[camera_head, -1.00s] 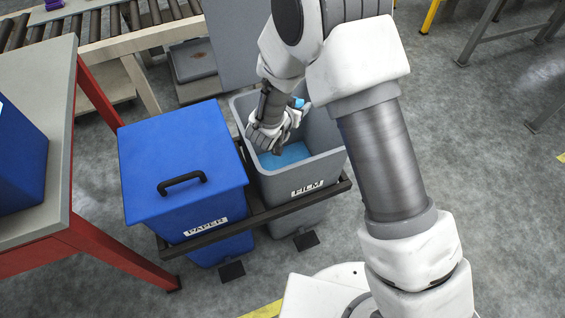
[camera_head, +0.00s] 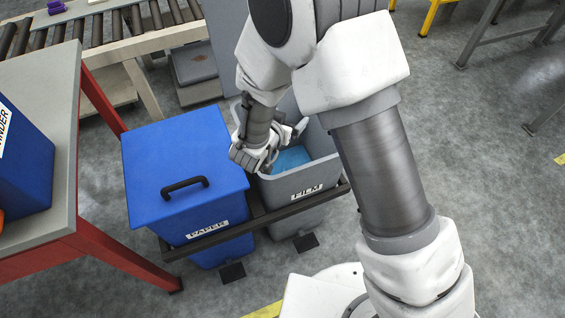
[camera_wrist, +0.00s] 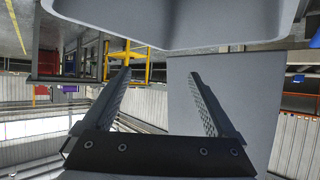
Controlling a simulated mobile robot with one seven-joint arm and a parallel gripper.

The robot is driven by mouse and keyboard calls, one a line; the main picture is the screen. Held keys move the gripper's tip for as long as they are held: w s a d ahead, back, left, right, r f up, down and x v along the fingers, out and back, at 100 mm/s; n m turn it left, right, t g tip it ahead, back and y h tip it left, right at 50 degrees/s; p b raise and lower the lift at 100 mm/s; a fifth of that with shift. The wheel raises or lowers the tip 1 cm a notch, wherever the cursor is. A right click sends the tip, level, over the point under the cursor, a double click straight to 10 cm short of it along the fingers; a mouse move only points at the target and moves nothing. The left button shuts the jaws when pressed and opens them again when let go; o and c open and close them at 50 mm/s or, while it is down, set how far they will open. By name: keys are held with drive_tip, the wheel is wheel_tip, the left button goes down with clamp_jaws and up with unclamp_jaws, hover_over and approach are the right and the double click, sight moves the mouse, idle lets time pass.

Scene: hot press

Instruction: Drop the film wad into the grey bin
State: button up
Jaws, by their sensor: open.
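The grey bin (camera_head: 300,183), labelled FILM, stands open beside the blue PAPER bin. Blue material (camera_head: 290,159) shows inside it. I cannot tell whether this is the film wad or other film. No separate wad shows elsewhere. My gripper (camera_head: 268,158) is over the left side of the grey bin's opening, near the PAPER bin; its fingertips are hard to make out there. In the wrist view my gripper (camera_wrist: 152,76) has its two fingers apart with nothing between them. A grey rim (camera_wrist: 160,46) crosses the top of that view, beyond the fingertips.
The blue PAPER bin (camera_head: 180,165) has a closed lid with a black handle. A dark frame (camera_head: 255,222) runs around both bins. A red-legged table (camera_head: 45,195) with a blue container (camera_head: 22,165) stands at left. A roller conveyor (camera_head: 120,30) is behind.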

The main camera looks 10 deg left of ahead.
drive_tip(key=p+v, duration=0.2)
drive_tip(key=v, duration=0.8)
drive_tip(key=shift+s, duration=0.1)
